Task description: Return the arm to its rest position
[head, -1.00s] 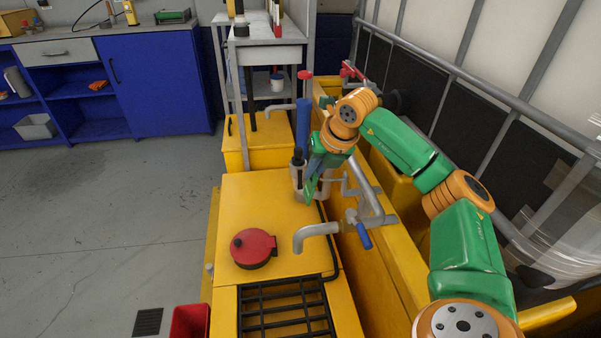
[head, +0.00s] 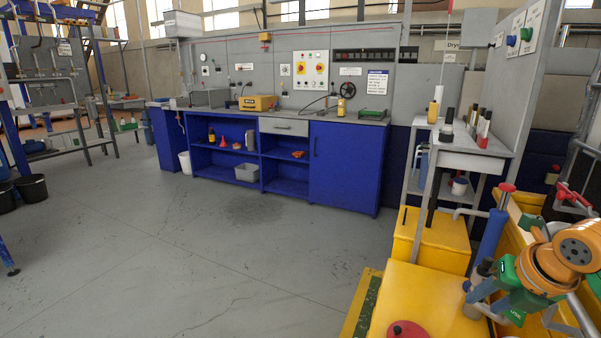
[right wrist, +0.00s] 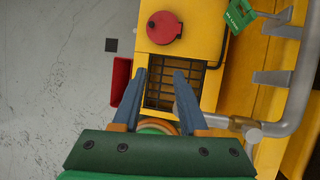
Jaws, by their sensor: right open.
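My right gripper (head: 474,291) is at the lower right of the head view, on my green and orange arm. In the right wrist view its two blue-grey fingers (right wrist: 160,75) stand apart with nothing between them. They hang over the yellow machine top (right wrist: 203,42), lined up with the black grate (right wrist: 157,92). The fingers appear clear of the grate. A red round lid (right wrist: 164,27) lies beyond the fingertips; its edge also shows at the bottom of the head view (head: 407,330). My left gripper is in neither view.
A grey pipe (right wrist: 300,85) with a valve runs right of the fingers. A green tag (right wrist: 240,14) is at the upper right. A red bin (right wrist: 120,75) stands left of the machine. A blue cylinder (head: 490,235) rises near my right gripper. Open floor (head: 230,250) lies to the left.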

